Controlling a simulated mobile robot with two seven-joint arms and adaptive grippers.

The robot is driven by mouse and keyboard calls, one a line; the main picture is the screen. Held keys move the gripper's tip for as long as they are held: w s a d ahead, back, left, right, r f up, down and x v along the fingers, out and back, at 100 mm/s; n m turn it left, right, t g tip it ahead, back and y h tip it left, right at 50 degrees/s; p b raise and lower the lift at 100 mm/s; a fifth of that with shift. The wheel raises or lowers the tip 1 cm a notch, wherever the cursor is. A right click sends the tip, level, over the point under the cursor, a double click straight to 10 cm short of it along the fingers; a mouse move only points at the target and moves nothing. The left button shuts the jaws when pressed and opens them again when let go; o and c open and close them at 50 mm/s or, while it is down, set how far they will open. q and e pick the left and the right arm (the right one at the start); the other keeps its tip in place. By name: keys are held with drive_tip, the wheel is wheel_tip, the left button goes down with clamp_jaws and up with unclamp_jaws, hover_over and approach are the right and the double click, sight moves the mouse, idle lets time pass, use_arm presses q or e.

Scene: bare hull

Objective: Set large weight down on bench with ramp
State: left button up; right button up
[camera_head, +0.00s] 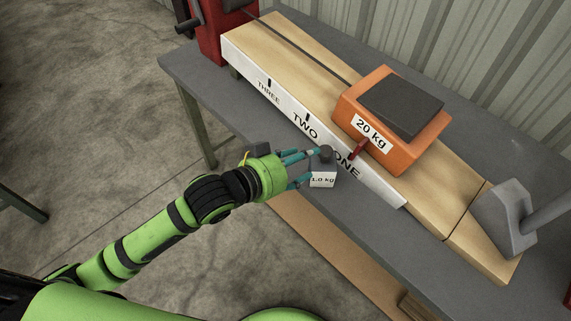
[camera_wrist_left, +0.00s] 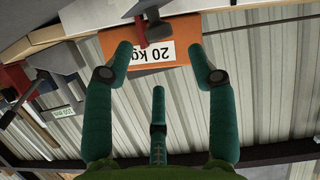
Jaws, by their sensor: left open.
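A grey weight (camera_head: 323,178) labelled 1.0 kg, with a dark round knob on top, stands upright at the bench (camera_head: 225,107), in front of the ramp's ONE mark. It looks set on the bench top, though its base contact is hard to make out. My left gripper (camera_head: 311,166) is open just left of the weight, its teal fingertips close to the knob and body. In the left wrist view the open fingers (camera_wrist_left: 165,60) have nothing clearly between them. The wooden ramp (camera_head: 290,52) lies along the bench. My right gripper is out of view.
An orange 20 kg block (camera_head: 395,125) with a dark top sits on the ramp, a red pointer at its front. A grey hammer-like piece (camera_head: 505,218) lies at the ramp's right end. A red stand (camera_head: 222,30) is at the far left. Corrugated wall stands behind.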

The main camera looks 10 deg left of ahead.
use_arm(q)
drive_tip(key=v, duration=0.5)
drive_tip(key=w+a+f+n+y, duration=0.1)
drive_tip(key=w+a+f+y, duration=0.15)
drive_tip(key=a+f, duration=0.45)
drive_tip(key=w+a+f+n+y, duration=0.2)
drive_tip(key=w+f, duration=0.1)
drive_tip(key=f, duration=0.9)
drive_tip(key=s+a+f+g+y, duration=0.1)
drive_tip(key=s+a+f, duration=0.15)
drive_tip(key=f, duration=0.35)
drive_tip(key=s+a+f+g+y, duration=0.1)
drive_tip(key=s+a+f+g, duration=0.15)
drive_tip(key=f, duration=0.45)
drive_tip(key=s+a+f+n+g+y, duration=0.1)
drive_tip(key=s+a+f+g+y, duration=0.15)
drive_tip(key=s+f, duration=0.9)
drive_tip(key=s+d+f+g, duration=0.1)
drive_tip(key=s+f, duration=0.3)
drive_tip(key=s, duration=0.7)
drive_tip(key=s+f+g, duration=0.2)
drive_tip(key=s+f, duration=0.2)
drive_tip(key=s, duration=0.7)
drive_tip(key=shift+s+d+f+g+h+p, duration=0.3)
drive_tip(key=shift+s+d+g+p, duration=0.05)
drive_tip(key=shift+d+g+p, duration=0.1)
drive_tip(key=shift+a, duration=0.1)
